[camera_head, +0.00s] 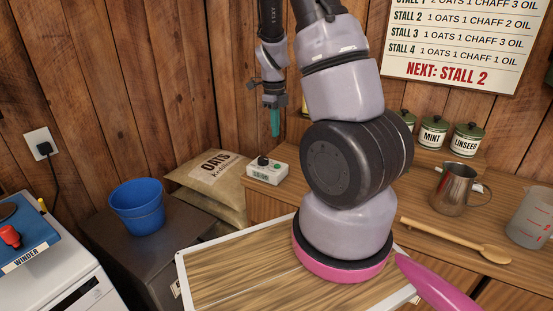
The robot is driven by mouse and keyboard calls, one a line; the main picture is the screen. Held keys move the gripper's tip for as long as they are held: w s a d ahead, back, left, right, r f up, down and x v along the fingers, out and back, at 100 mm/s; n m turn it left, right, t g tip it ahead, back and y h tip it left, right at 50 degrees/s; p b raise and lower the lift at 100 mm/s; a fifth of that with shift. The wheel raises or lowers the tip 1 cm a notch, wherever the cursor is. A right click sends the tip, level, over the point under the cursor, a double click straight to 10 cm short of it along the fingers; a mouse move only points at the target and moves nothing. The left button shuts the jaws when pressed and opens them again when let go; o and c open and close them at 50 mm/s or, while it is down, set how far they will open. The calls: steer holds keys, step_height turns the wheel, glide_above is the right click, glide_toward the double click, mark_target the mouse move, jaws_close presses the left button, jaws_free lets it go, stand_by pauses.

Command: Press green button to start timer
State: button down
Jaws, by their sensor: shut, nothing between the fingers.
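A small white timer box (267,171) sits on the wooden counter, left of my arm. It has a dark knob on top, a small greenish display on its front and a small green button (278,167) towards its right side. My gripper (275,130) points down with its teal fingers shut and empty. In the picture it is above the timer, apart from it. Its exact distance from the button cannot be told from this one view.
An oats sack (214,166) and a blue bucket (137,207) are to the left. Lidded tins (433,133), a metal jug (456,189), a wooden spoon (456,241) and a clear measuring jug (531,217) are on the right. A plank wall rises behind the counter.

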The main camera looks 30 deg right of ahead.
mark_target(277, 165)
steer(key=f, duration=1.1)
steer(key=shift+d+f, duration=0.2)
steer(key=shift+f, duration=0.05)
